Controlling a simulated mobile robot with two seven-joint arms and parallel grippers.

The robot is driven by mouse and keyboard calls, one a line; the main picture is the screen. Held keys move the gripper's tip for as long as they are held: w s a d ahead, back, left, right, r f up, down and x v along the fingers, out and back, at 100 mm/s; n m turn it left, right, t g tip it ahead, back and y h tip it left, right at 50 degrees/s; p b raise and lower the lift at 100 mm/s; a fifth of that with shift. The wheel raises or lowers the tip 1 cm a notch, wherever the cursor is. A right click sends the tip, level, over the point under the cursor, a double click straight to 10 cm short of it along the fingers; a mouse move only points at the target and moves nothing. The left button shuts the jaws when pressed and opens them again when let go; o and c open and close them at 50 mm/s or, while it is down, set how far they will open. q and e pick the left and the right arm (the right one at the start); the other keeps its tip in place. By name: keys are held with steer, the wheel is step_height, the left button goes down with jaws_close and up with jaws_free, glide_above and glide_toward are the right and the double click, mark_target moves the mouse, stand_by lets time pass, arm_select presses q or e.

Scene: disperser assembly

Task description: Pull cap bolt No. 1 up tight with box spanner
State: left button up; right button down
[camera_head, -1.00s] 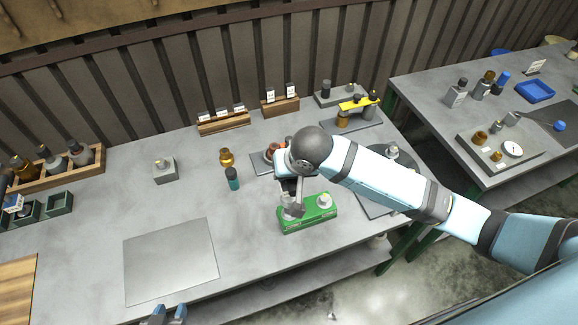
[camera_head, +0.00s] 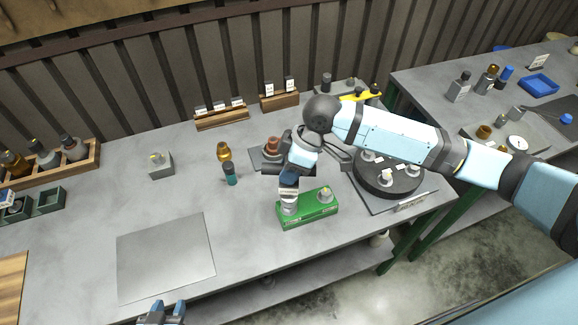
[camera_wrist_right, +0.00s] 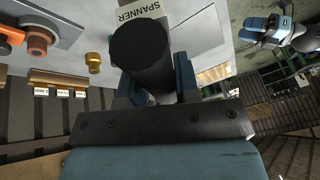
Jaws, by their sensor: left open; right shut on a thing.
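A green block (camera_head: 322,213) sits near the table's front edge. A pale round fitting (camera_head: 325,195) stands on its right end. My right gripper (camera_head: 289,184) is over the block's left end, shut on the box spanner. The spanner shows as a dark cylinder (camera_wrist_right: 143,55) between the fingers in the wrist view, with a "SPANNER" label beside it. In the head view, a pale cylindrical part (camera_head: 289,206) below the fingers stands at the block's left end. Cap bolt No. 1 cannot be made out there. My left gripper (camera_head: 163,314) is open and empty at the bottom edge.
A bare metal plate (camera_head: 166,258) lies left of the block. A dark round turntable (camera_head: 390,182) is close on the right, under my right arm. A grey block (camera_head: 160,166) stands further left.

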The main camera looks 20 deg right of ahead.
steer(key=n+g, duration=0.1)
steer(key=n, duration=0.1)
steer(key=shift+r+n, duration=0.1)
steer(key=shift+n, duration=0.3)
steer(key=n, duration=0.1)
steer(key=n+g, duration=0.1)
steer(key=n, duration=0.1)
steer(key=shift+w+f+n+g+h+p, duration=0.1)
steer(key=shift+f+n+g+h+p, duration=0.2)
steer(key=shift+n+h+p, duration=0.1)
steer(key=shift+n+g+h, duration=0.3)
steer(key=shift+n+g, duration=0.1)
steer(key=shift+n, duration=0.7)
steer(key=shift+f, duration=0.2)
